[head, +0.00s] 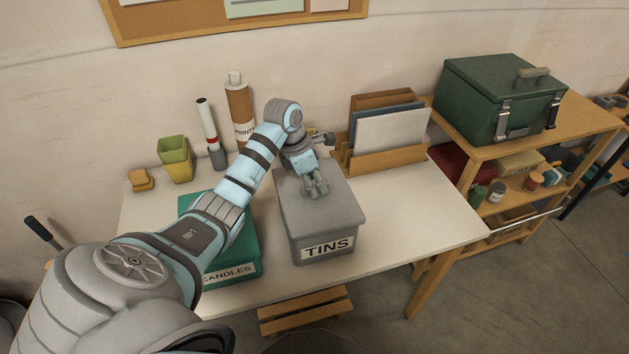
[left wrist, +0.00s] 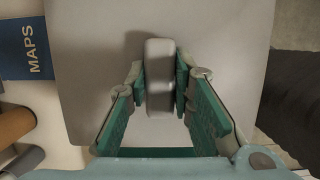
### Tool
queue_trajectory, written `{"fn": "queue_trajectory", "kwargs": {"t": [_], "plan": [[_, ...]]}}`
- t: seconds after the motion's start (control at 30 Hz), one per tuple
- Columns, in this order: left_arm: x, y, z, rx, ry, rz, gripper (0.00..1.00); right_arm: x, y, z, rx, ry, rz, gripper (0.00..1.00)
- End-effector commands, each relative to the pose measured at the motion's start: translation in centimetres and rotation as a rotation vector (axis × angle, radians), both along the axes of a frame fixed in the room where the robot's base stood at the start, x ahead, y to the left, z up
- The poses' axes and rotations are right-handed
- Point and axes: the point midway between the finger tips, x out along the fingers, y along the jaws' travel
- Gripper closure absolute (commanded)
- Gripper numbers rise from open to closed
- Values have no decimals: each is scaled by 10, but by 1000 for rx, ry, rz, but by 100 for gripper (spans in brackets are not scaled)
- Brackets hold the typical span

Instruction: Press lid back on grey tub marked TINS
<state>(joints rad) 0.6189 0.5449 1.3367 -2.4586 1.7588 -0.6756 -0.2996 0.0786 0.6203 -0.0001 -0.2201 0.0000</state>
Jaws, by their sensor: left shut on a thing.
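The grey tub marked TINS (head: 300,246) stands on the white table. Its grey lid (head: 338,202) lies over the top of the tub; I cannot tell whether it is fully seated. My left gripper (head: 316,188) reaches down onto the middle of the lid from above. In the left wrist view the lid (left wrist: 95,95) fills most of the picture, and my left gripper (left wrist: 163,85) is shut on its raised grey handle (left wrist: 160,75), one finger on each side. In the head view the gripper hides the handle. My right gripper is not in view.
A green tub marked CANDLES (head: 246,265) stands close left of the grey tub, partly behind my arm. Behind are a brown tube (head: 238,105), a yellow-green pot (head: 175,160) and a wooden file rack (head: 385,160). The table (head: 420,215) is clear to the right.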

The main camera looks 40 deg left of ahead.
Motion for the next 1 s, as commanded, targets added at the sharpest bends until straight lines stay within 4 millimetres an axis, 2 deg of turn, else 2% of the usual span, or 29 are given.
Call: {"fn": "queue_trajectory", "kwargs": {"t": [1.0], "plan": [[0,0,-24,0,0,0,100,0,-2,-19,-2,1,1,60]]}}
